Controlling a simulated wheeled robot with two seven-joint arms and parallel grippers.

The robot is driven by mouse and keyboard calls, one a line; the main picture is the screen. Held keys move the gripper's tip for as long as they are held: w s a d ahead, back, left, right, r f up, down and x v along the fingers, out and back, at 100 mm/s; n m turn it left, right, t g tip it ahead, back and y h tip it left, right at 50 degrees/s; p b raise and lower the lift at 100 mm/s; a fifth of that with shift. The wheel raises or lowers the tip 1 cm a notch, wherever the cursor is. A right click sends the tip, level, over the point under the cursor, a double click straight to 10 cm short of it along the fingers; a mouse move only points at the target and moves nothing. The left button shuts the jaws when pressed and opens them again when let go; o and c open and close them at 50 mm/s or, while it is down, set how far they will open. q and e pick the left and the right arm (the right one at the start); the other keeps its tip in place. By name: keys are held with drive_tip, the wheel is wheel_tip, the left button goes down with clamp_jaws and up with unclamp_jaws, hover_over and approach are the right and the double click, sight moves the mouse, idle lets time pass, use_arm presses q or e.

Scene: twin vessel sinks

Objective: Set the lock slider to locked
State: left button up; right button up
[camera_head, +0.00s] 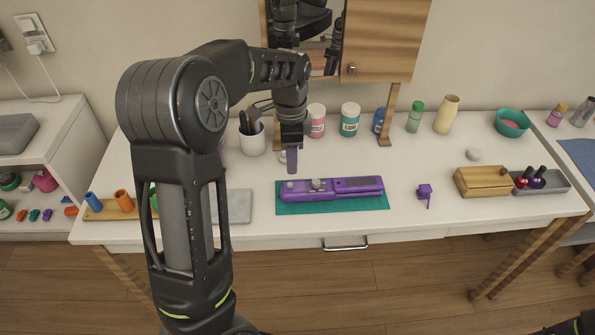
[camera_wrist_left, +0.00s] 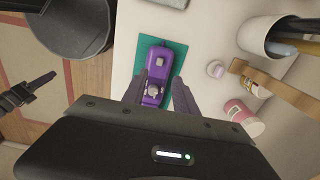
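A purple elongated device, like a hair straightener (camera_head: 345,190), lies on a teal mat (camera_head: 300,209) on the counter. Small grey raised parts sit near its left end; I cannot tell for sure which is the lock slider or how it is set. In the left wrist view the device (camera_wrist_left: 157,75) shows one grey knob (camera_wrist_left: 160,61) and another (camera_wrist_left: 153,90) nearer the fingers. My left gripper (camera_head: 291,160) points down above the device's left end. Its two fingers (camera_wrist_left: 158,98) are apart, with nothing held. A dark part of my right gripper (camera_wrist_left: 30,95) appears at the left wrist view's edge.
Behind the mat stand a white cup of tools (camera_head: 252,140), a pink jar (camera_head: 316,121), a teal jar (camera_head: 350,119) and a wooden post (camera_head: 389,115). A grey slab (camera_head: 238,206) lies left, a purple clip (camera_head: 424,192) and wooden box (camera_head: 482,181) right.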

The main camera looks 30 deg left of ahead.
sight(292, 183)
use_arm(q)
drive_tip(key=shift+s+r, duration=0.1)
drive_tip(key=shift+s, duration=0.1)
drive_tip(key=shift+w+f+p, duration=0.1)
drive_tip(key=shift+f+p, duration=0.3)
drive_tip(key=shift+f, duration=3.6)
clamp_jaws()
